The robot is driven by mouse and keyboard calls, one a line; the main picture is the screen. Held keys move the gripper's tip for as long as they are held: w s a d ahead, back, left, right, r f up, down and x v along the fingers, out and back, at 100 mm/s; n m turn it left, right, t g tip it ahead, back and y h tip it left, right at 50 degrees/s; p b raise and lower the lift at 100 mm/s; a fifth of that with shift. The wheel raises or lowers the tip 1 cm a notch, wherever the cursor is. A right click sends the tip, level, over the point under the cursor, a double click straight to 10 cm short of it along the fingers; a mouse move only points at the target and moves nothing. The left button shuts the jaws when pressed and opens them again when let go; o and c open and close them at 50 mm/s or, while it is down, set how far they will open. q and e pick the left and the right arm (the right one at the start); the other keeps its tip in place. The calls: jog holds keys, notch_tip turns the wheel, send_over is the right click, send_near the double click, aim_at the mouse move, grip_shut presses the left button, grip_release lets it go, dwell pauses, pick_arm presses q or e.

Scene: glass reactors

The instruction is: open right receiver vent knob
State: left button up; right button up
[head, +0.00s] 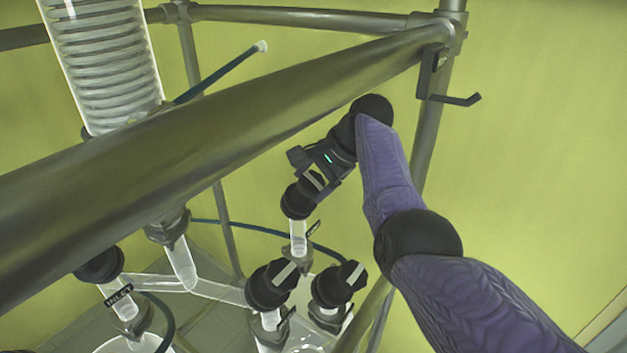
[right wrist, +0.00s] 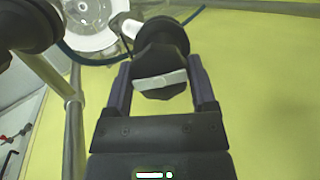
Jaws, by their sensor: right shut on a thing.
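The knob in my right gripper (head: 312,182) is a black round valve knob (head: 296,201) with a light grey bar across it, on top of a short glass tube. In the right wrist view, the knob (right wrist: 160,55) sits between the two fingers of the gripper (right wrist: 160,84), which close on it from both sides. The grey bar lies crosswise between the fingers, slightly tilted. No label that names this knob can be read. My left gripper is not in view.
Two more black knobs with grey bars, one left (head: 272,286) and one right (head: 338,284), stand lower down. An INLET-labelled valve (head: 100,264) is at lower left. A coiled glass condenser (head: 105,60) hangs at upper left.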

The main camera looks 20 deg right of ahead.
jog(key=n, duration=0.4)
jog(key=shift+g+h, duration=0.4)
jog(key=shift+n+g+h, duration=0.3)
jog(key=shift+n+h, duration=0.2)
jog(key=shift+n, duration=1.8)
jog(key=o, duration=1.2)
jog(key=shift+a, duration=0.1)
jog(key=shift+c, duration=0.2)
